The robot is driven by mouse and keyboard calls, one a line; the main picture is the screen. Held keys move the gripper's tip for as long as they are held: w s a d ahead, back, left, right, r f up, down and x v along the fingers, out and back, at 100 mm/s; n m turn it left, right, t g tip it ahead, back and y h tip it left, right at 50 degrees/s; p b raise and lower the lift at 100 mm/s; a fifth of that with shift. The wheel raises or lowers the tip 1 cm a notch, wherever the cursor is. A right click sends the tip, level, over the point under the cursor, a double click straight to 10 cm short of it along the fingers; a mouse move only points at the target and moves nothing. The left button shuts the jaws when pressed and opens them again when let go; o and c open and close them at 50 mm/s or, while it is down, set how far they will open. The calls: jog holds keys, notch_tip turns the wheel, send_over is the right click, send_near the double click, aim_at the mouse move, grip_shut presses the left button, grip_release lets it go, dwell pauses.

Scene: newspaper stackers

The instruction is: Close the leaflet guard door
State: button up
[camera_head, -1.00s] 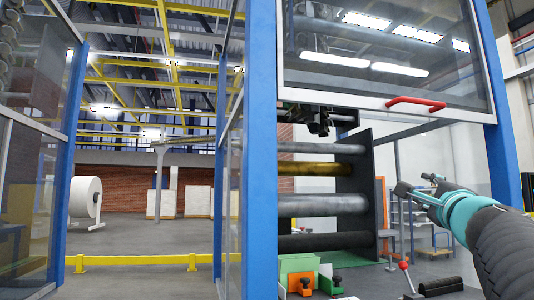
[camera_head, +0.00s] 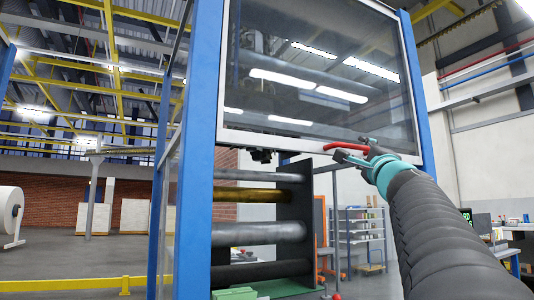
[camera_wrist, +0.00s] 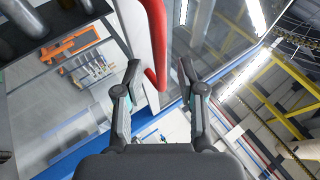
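The leaflet guard door (camera_head: 320,75) is a framed clear panel, raised between two blue posts, with the machine opening uncovered below it. Its red handle (camera_head: 340,146) is on the bottom rail and also shows in the wrist view (camera_wrist: 155,40). My gripper (camera_head: 354,152) is at the handle's right part in the head view, partly covering it. In the wrist view my gripper (camera_wrist: 160,70) has its two fingers spread, with the handle's end between them. I see gaps beside the handle; whether a finger touches it is unclear.
Dark and brass-coloured rollers (camera_head: 258,194) lie in the opening below the door. A blue post (camera_head: 203,120) stands left of it and another (camera_head: 428,110) right, close to my arm. A shelf rack (camera_head: 362,235) stands behind. Open floor lies at the left.

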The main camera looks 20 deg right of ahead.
aim_at(359, 149)
jog(key=shift+p+x, duration=0.55)
jog(key=shift+x, duration=1.2)
grip_shut()
